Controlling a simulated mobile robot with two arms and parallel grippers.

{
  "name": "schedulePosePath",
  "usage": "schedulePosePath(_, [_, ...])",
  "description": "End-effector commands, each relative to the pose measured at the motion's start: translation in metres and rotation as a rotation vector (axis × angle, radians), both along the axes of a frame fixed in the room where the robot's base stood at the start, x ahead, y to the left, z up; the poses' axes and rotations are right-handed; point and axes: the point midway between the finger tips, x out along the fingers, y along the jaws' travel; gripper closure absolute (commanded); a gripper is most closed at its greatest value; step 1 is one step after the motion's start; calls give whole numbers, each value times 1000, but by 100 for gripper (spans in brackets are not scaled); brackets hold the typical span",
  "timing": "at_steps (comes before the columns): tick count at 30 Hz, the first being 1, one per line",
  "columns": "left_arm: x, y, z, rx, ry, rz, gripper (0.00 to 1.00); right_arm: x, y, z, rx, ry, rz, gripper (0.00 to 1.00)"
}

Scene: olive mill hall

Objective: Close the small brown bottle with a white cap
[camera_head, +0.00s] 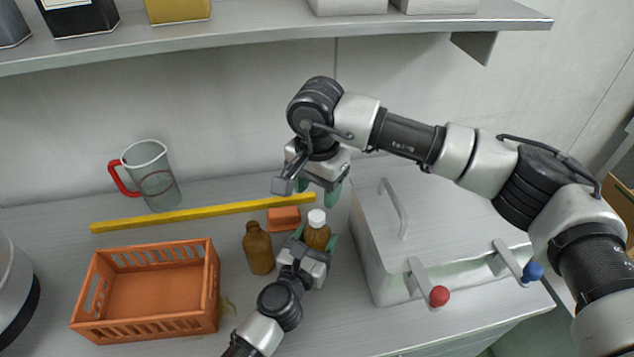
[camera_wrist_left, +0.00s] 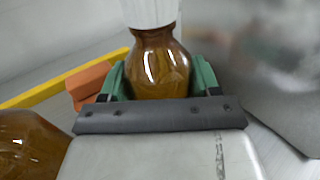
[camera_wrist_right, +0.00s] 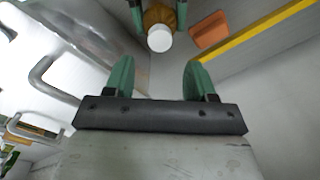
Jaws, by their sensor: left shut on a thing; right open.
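A small brown bottle (camera_head: 317,237) stands upright on the counter, and it also fills the middle of the left wrist view (camera_wrist_left: 160,68). A white cap (camera_head: 317,217) sits on its mouth; whether it is screwed tight I cannot tell. It also shows at the top of the right wrist view (camera_wrist_right: 159,38). My left gripper (camera_head: 314,243) is shut around the bottle's body, green fingers on both sides. My right gripper (camera_head: 318,190) is open and empty, above and behind the bottle, apart from the cap.
A second brown bottle (camera_head: 257,248), with no white cap, stands left of the held one. An orange block (camera_head: 284,218) and yellow strip (camera_head: 200,213) lie behind. An orange crate (camera_head: 148,337) and jug (camera_head: 154,180) are left; a metal box (camera_head: 372,255) with levers is close right. A shelf (camera_head: 250,38) overhangs.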

Motion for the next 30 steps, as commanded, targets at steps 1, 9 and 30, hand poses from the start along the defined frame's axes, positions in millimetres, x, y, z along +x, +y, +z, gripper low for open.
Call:
schedulePosePath(1, [0,0,-1,1,2,0,100,-1,0,-8,0,4,-1,44])
schedulePosePath(9, [0,0,-1,1,2,0,100,-1,0,-50,-1,3,-2,44])
schedulePosePath(30, [0,0,-1,1,2,0,100,0,0,-71,0,0,-1,68])
